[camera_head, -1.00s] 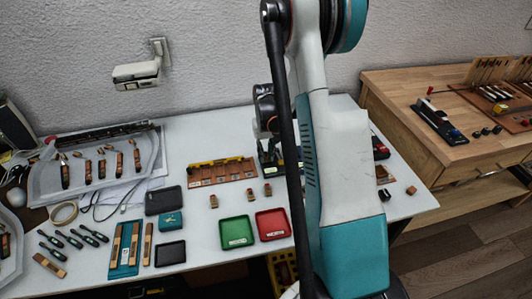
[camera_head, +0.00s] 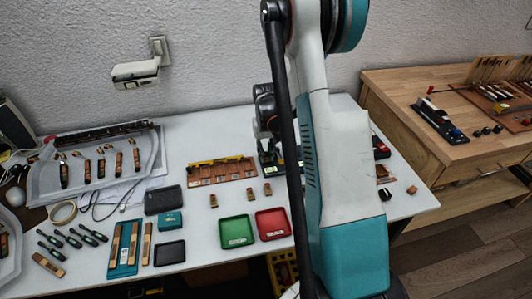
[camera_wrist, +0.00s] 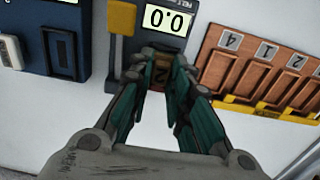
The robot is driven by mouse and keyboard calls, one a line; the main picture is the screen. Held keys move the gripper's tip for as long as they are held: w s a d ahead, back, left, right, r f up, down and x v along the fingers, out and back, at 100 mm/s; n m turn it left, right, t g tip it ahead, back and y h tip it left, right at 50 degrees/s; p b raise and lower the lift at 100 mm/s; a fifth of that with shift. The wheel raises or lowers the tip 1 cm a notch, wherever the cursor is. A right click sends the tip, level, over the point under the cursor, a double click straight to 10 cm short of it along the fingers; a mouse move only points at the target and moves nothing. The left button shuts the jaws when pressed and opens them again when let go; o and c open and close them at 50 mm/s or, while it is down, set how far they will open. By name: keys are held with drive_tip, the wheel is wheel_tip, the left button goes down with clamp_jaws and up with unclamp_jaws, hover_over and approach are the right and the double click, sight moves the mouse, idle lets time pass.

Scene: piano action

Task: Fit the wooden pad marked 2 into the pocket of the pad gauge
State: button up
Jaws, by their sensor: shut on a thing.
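In the wrist view my gripper (camera_wrist: 160,62) is shut on the wooden pad marked 2 (camera_wrist: 160,73). The pad gauge (camera_wrist: 185,43) is dark, with a display (camera_wrist: 168,20) reading 0.0. The pad is right at the gauge's near edge, below the display. The fingers hide the pocket, so I cannot tell whether the pad is in it.
A wooden rack with numbered slots and a yellow strip (camera_wrist: 262,75) lies right of the gauge. In the head view, several small pads (camera_head: 250,195) and green (camera_head: 236,232) and red (camera_head: 272,224) trays lie in front.

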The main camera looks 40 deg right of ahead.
drive_tip(key=o, duration=0.8)
drive_tip(key=shift+o, duration=0.2)
drive_tip(key=shift+r+p, duration=1.95)
drive_tip(key=shift+r, duration=1.55)
